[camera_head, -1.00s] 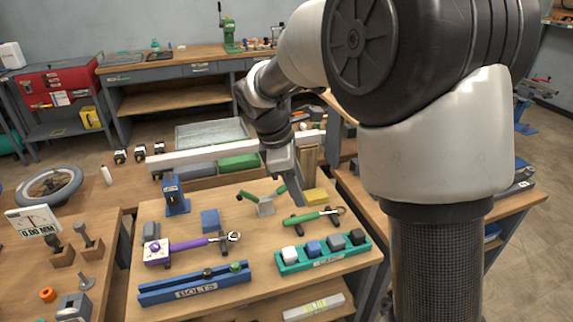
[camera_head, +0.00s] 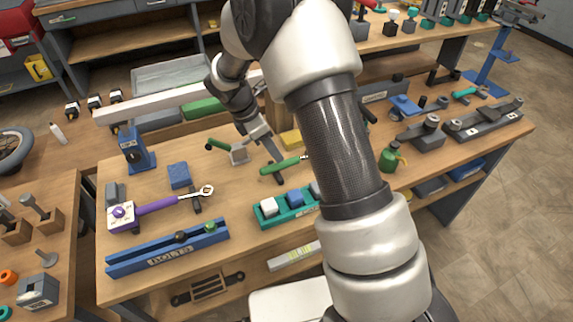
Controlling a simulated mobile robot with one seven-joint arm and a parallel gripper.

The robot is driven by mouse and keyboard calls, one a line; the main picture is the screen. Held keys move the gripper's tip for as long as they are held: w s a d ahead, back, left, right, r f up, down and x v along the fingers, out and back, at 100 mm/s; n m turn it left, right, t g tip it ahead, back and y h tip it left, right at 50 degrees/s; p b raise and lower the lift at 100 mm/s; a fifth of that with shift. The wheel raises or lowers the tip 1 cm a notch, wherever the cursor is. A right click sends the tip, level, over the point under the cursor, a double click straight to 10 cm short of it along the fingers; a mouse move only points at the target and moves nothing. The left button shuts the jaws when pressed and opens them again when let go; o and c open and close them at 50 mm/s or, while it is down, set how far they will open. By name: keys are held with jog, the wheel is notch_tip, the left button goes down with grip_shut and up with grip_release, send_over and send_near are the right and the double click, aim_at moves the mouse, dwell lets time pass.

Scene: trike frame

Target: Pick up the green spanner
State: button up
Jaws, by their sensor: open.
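The green spanner (camera_head: 282,166) lies on the middle workbench (camera_head: 228,190), its green handle pointing left. Its right end is hidden behind my arm. My gripper (camera_head: 269,148) is open and points down, just behind and above the spanner's handle in the picture. I cannot tell how large the gap between the fingers and the handle is. Nothing shows between the fingers.
A small grey vise with a green handle (camera_head: 238,154) stands left of my gripper. A teal tray (camera_head: 270,217) of coloured blocks lies in front.

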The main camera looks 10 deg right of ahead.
aim_at(284, 162)
jog(key=x, duration=0.6)
jog(key=shift+s+d+r, duration=0.1)
jog(key=shift+s+d, duration=0.05)
jog(key=shift+s, duration=0.05)
jog(key=shift+w+d+f, duration=0.1)
jog(key=shift+d+f, duration=0.05)
jog(key=shift+f, duration=0.3)
jog(key=shift+f+b, duration=0.25)
jog(key=shift+b, duration=0.05)
grip_shut()
